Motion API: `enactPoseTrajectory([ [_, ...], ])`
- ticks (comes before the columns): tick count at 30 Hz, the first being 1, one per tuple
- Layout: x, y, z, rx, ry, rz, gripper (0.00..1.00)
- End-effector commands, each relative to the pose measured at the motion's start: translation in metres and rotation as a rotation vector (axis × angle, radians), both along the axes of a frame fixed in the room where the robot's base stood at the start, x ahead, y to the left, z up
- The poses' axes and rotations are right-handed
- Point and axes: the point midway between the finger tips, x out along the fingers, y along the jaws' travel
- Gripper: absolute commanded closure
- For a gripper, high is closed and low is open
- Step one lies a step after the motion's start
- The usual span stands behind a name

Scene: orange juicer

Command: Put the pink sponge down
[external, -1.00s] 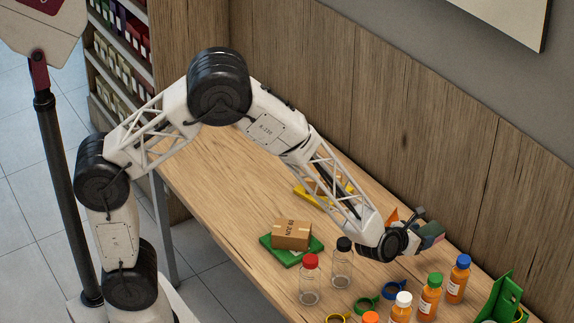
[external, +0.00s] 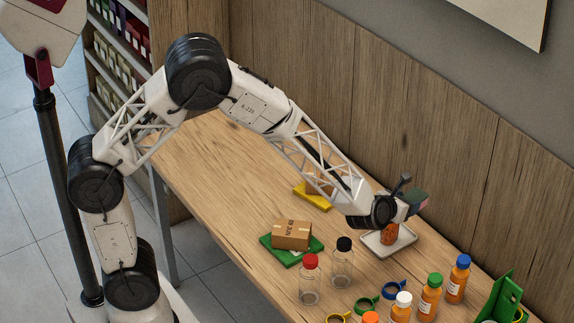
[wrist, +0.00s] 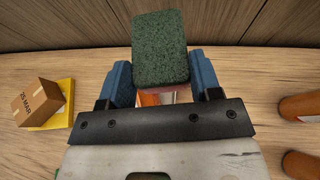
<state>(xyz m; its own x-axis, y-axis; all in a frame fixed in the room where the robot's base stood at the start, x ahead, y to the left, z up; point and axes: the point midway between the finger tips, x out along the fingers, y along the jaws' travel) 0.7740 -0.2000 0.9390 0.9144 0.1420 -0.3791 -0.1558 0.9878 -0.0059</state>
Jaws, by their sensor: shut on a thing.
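My gripper (external: 404,205) is shut on the pink sponge (external: 418,203), which has a dark green scouring side. In the external view it is held in the air near the back wall, above and a little right of a white tray. In the wrist view, the blue fingers of my gripper (wrist: 162,84) are on both sides of the sponge (wrist: 160,45). Its green face fills the space between and beyond them, and only a thin pinkish edge shows below.
The white tray (external: 404,243) holds an orange object (external: 389,235), partly hidden by my gripper. Clear bottles (external: 342,268) and orange juice bottles (external: 430,298) stand in front and to the right. Cardboard boxes (external: 291,236) rest on a green pad and a yellow pad. The table's left part is bare.

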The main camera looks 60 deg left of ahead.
Motion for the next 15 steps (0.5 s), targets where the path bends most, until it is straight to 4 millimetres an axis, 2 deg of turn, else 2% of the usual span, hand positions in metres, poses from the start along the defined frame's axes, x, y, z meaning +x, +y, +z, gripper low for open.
enactPoseTrajectory([
  [1,0.001,0.017,0.0,-0.001,0.0,0.027,0.63],
  [3,0.002,0.038,0.0,-0.001,-0.001,0.063,0.63],
  [15,-0.003,0.153,0.001,-0.006,-0.005,0.27,0.63],
])
